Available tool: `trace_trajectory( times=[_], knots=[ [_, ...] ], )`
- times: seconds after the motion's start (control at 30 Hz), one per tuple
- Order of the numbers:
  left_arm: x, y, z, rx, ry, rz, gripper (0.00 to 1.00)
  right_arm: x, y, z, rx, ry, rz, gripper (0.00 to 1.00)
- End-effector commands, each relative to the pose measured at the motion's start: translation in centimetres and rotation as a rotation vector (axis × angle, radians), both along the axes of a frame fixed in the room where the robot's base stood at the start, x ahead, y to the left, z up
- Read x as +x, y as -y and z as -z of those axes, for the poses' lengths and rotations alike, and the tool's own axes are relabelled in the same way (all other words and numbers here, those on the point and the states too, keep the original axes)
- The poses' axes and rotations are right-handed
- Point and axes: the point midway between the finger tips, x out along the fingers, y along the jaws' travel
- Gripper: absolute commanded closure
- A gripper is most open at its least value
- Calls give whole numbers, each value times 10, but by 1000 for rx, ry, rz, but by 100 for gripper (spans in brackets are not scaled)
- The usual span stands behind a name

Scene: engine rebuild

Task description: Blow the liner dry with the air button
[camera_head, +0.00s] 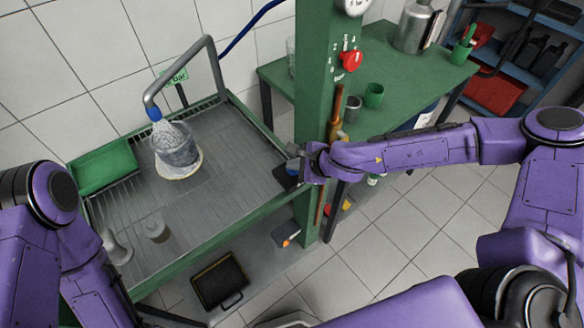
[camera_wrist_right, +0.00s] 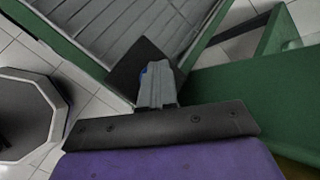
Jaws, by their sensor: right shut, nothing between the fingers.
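The liner (camera_head: 178,150) is a grey open cylinder standing on a pale round pad on the slatted wash tray (camera_head: 135,215). A blue nozzle (camera_head: 154,113) on a bent grey pipe hangs over it, and a pale spray or air cone reaches from the nozzle into the liner. My right gripper (camera_head: 292,164) is at the tray's right edge, on or just over a dark plate with a blue spot, apparently the air button (camera_head: 291,171). In the right wrist view the shut fingers (camera_wrist_right: 157,85) largely cover the blue spot.
A green bin (camera_head: 103,170) sits at the tray's left. A green post (camera_head: 316,110) with a red knob (camera_head: 351,60) rises beside my right gripper. A green bench (camera_head: 400,95) stands behind.

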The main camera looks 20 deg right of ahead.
Motion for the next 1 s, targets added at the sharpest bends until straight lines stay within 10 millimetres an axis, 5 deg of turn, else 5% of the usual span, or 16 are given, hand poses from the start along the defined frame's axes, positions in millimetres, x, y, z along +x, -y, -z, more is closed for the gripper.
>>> trace_trajectory(
  times=[1.0],
  knots=[
    [0, 0, -28, 0, 0, 0, 100, 0, 0, -29, 0, 0, 0, 100]
  ],
)
